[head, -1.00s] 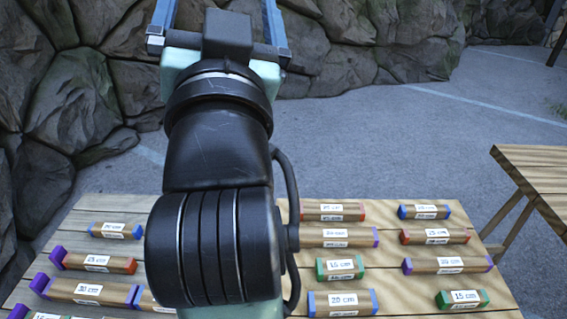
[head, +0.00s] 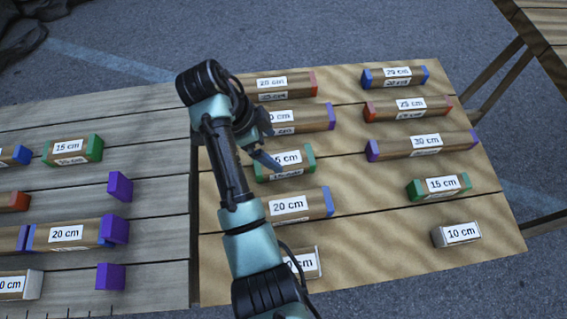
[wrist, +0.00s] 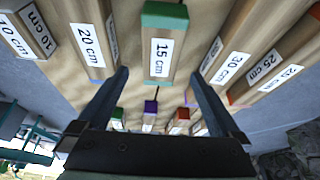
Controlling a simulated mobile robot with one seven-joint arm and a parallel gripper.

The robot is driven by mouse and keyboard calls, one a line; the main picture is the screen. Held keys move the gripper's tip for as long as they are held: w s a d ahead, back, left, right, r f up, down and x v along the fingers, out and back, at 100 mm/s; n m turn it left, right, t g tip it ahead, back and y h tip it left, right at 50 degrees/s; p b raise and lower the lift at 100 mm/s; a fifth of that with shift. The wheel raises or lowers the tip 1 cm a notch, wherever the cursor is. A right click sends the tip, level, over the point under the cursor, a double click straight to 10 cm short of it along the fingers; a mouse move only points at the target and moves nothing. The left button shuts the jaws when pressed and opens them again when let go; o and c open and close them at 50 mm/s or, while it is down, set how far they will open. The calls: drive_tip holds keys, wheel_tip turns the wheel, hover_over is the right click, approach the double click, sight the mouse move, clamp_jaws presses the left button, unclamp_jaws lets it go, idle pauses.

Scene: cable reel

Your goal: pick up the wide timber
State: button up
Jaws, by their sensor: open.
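Several wooden timbers with coloured ends and length labels lie on two tables; I cannot tell for sure which one is the wide timber. My gripper (head: 272,148) is open and empty above the left column of the right table. Just beside it is a 15 cm timber with green ends (head: 293,164), partly hidden by my gripper. In the wrist view this 15 cm timber (wrist: 163,42) lies ahead, in line with the gap between my fingers (wrist: 158,76). A 20 cm timber with blue ends (head: 300,205) and a 30 cm timber with purple ends (head: 308,118) lie on either side.
The right column holds a 30 cm timber (head: 424,145), a green-ended 15 cm timber (head: 440,187) and a 10 cm timber (head: 461,233). The left table (head: 155,150) holds more timbers and purple blocks. Another table (head: 540,22) stands at the upper right.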

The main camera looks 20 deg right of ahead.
sight(283, 159)
drive_tip(key=b+x, duration=0.1)
drive_tip(key=x, duration=0.7)
drive_tip(key=shift+f+b, duration=0.25)
drive_tip(key=shift+b, duration=0.15)
drive_tip(key=shift+w, duration=0.1)
drive_tip(key=c, duration=1.5)
